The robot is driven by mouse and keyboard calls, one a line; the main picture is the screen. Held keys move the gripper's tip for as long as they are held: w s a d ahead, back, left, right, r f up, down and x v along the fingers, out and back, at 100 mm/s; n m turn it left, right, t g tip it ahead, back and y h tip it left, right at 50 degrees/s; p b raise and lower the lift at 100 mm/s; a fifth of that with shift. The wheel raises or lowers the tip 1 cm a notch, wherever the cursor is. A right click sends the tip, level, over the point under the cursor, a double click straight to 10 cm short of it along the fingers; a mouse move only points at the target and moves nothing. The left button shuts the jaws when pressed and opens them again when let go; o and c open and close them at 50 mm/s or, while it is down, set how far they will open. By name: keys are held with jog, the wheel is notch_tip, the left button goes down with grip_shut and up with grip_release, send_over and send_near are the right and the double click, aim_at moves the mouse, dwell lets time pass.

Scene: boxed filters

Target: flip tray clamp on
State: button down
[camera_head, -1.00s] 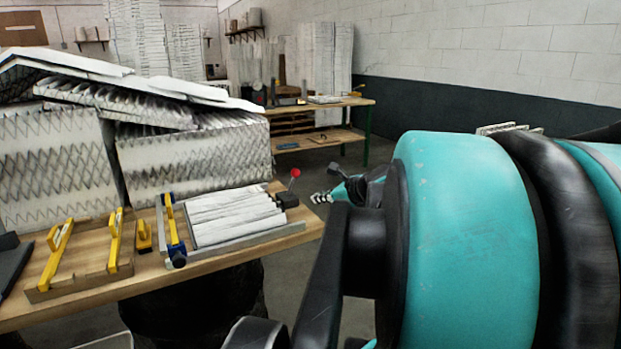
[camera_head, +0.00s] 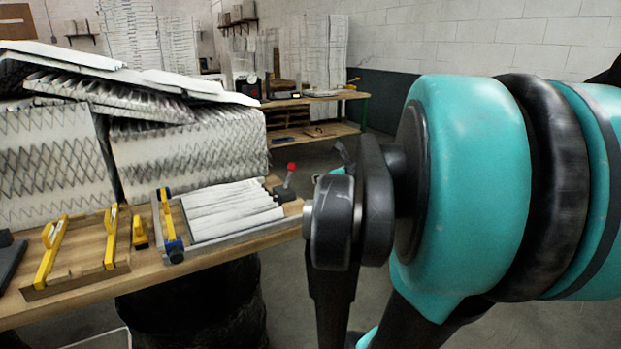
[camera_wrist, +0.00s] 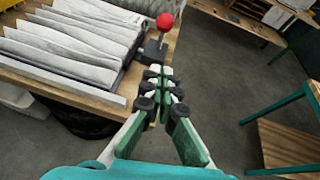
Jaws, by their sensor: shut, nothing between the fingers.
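The tray clamp, a dark block with a lever ending in a red ball, stands at the right end of the workbench. In the head view its red knob (camera_head: 291,166) shows just left of my arm; in the wrist view the clamp (camera_wrist: 154,50) and its upright lever are just beyond my fingertips. The metal-edged tray (camera_head: 228,244) holds white pleated filters (camera_head: 230,208) and lies left of the clamp. My gripper (camera_wrist: 160,80) is shut and empty, at the bench edge near the clamp; I cannot tell whether it touches. In the head view my arm hides it.
Yellow-handled fixtures (camera_head: 110,236) and a blue and yellow bar clamp (camera_head: 170,228) sit left on the workbench (camera_head: 150,273). Large filter stacks (camera_head: 190,155) stand behind. Another table (camera_head: 315,97) is farther back.

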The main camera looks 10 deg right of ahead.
jog(key=w+a+f, duration=0.1)
jog(key=w+a, duration=0.3)
jog(key=w, duration=0.4)
jog(key=shift+w, duration=0.25)
